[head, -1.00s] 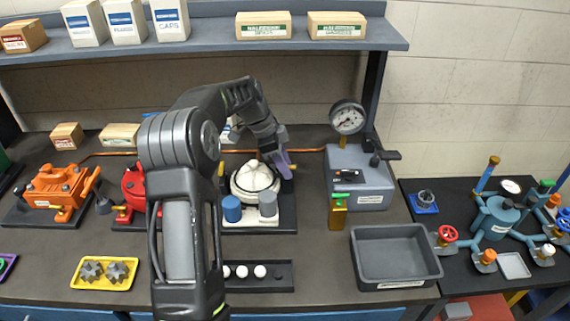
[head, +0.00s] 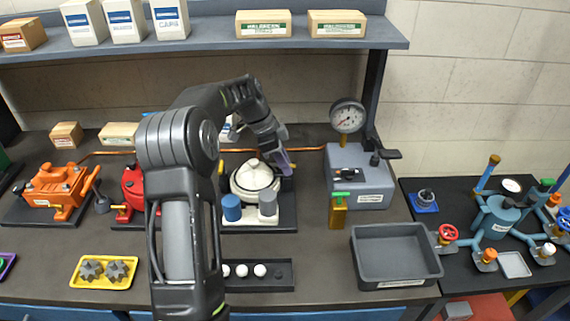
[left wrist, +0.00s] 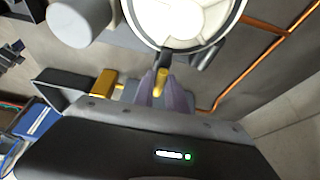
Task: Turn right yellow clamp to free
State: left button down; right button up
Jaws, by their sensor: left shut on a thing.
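The white motor (head: 254,180) stands on a dark base plate at the middle of the bench, with a blue cylinder (head: 231,208) and a grey cylinder (head: 268,203) at its front. My left gripper (head: 287,164) reaches in from behind and above, to the motor's right side. In the left wrist view its purple fingers (left wrist: 163,92) are shut on the right yellow clamp (left wrist: 161,81), beside the motor's round white housing (left wrist: 185,18). The head view mostly hides this clamp behind the fingers. A left yellow clamp (head: 221,170) shows at the motor's other side. My right gripper is not in view.
A grey gauge block (head: 360,180) with a yellow piece in front stands to the right. An empty grey tray (head: 395,255) sits at the front right. Red (head: 132,185) and orange (head: 55,188) motors stand left. A copper pipe runs behind.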

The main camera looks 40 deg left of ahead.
pick_arm(q)
jog(key=shift+f+n+t+y+b, duration=0.2)
jog(key=shift+n+t+y+b, duration=0.15)
jog(key=shift+n+b, duration=1.15)
jog(key=shift+d+n+t+y+b, duration=0.1)
jog(key=shift+n+t+y+b, duration=0.15)
jog(key=shift+n+b, duration=0.5)
jog(key=shift+d+r+n+y+b, duration=0.1)
jog(key=shift+n+y+b, duration=0.2)
jog(key=shift+n+b, duration=0.4)
jog(key=n+y, duration=0.1)
jog(key=n, duration=0.2)
jog(key=shift+s+t+b, duration=0.1)
jog(key=shift+t+b, duration=0.2)
jog(key=shift+b, duration=0.05)
jog(key=shift+d+r+n+y, duration=0.15)
jog(key=shift+n+y, duration=0.45)
jog(key=shift+n, duration=0.65)
jog(key=n+y+b, duration=0.1)
jog(key=n, duration=0.2)
jog(key=n+g+y, duration=0.1)
jog(key=n, duration=0.2)
jog(key=shift+b, duration=0.35)
jog(key=c, duration=1.4)
grip_release()
jog(key=shift+o, duration=0.2)
jog(key=shift+d, duration=0.1)
